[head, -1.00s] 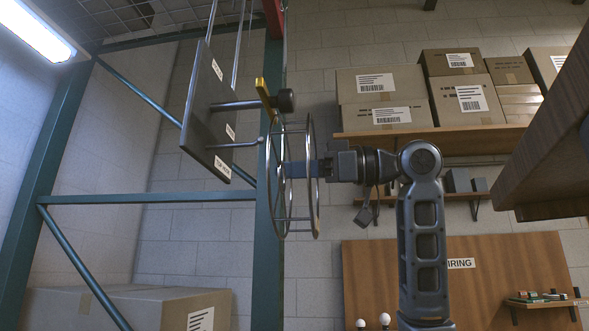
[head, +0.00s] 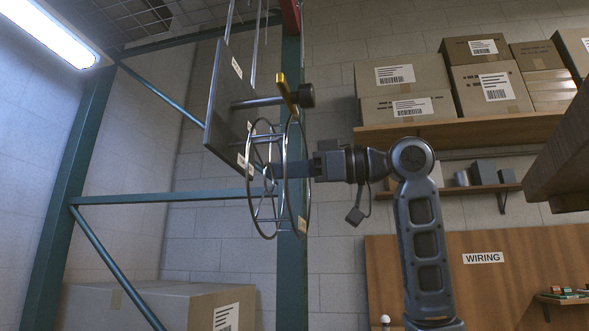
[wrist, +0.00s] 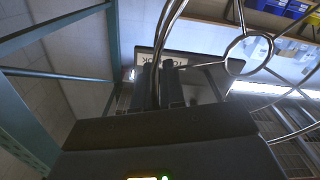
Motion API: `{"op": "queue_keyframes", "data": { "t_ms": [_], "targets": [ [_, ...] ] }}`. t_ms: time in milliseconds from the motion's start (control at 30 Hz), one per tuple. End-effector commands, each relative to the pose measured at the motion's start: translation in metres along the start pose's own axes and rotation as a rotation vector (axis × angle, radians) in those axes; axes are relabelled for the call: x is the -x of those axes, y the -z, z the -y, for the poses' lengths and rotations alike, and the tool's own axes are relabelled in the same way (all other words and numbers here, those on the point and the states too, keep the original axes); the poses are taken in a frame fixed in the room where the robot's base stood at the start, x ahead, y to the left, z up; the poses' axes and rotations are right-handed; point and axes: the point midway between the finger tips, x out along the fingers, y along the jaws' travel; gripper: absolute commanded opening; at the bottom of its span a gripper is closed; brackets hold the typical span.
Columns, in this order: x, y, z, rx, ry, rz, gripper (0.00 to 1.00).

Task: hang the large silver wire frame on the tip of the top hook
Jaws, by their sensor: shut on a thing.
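The large silver wire frame (head: 287,205) has two rings joined by bars. My gripper (head: 290,170) is shut on it, and in the wrist view the dark fingers (wrist: 160,82) close around its wire. A dark hanging panel (head: 222,115) carries an upper hook (head: 258,102), a rod ending near a black knob (head: 306,95) and a yellow bar (head: 287,92). The frame hangs upright just below this rod, its left ring close to the panel. A lower hook is largely hidden behind the frame. I cannot tell whether frame and hooks touch.
A green rack post (head: 292,270) stands behind the frame, with a crossbar (head: 165,197) to the left. A cardboard box (head: 150,305) is at lower left. A shelf of boxes (head: 440,130) is at right. A wooden surface juts in at far right (head: 560,160).

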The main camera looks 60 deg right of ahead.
Motion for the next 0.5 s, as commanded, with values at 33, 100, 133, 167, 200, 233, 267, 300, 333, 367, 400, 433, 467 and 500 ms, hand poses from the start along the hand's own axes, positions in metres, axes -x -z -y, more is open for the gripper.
{"op": "queue_keyframes", "data": {
  "t_ms": [33,100,133,167,200,233,267,300,333,367,400,433,467,500],
  "targets": [
    [-0.003,0.0,0.0,-0.001,0.0,-0.001,0.0],
    [-0.007,0.0,0.0,-0.001,0.0,-0.002,0.0],
    [-0.008,0.0,0.0,0.0,0.0,-0.002,0.0],
    [-0.01,0.0,0.0,0.0,0.0,-0.002,0.0],
    [-0.012,-0.001,0.0,0.0,0.0,-0.002,0.0],
    [-0.014,-0.001,0.0,0.0,0.0,-0.001,0.0],
    [-0.015,-0.001,0.001,0.0,0.001,-0.001,0.0],
    [-0.018,-0.001,0.001,0.0,0.001,-0.001,0.0],
    [-0.019,-0.001,0.001,0.0,0.001,-0.001,0.0],
    [-0.021,-0.001,0.001,0.0,0.001,-0.001,0.0],
    [-0.023,-0.002,0.001,0.0,0.0,-0.001,0.0],
    [-0.025,-0.002,0.001,0.0,0.0,-0.001,0.0],
    [-0.026,-0.003,0.001,0.0,0.0,-0.001,0.0],
    [-0.027,-0.005,0.002,0.0,0.0,-0.002,0.0]
  ]
}}
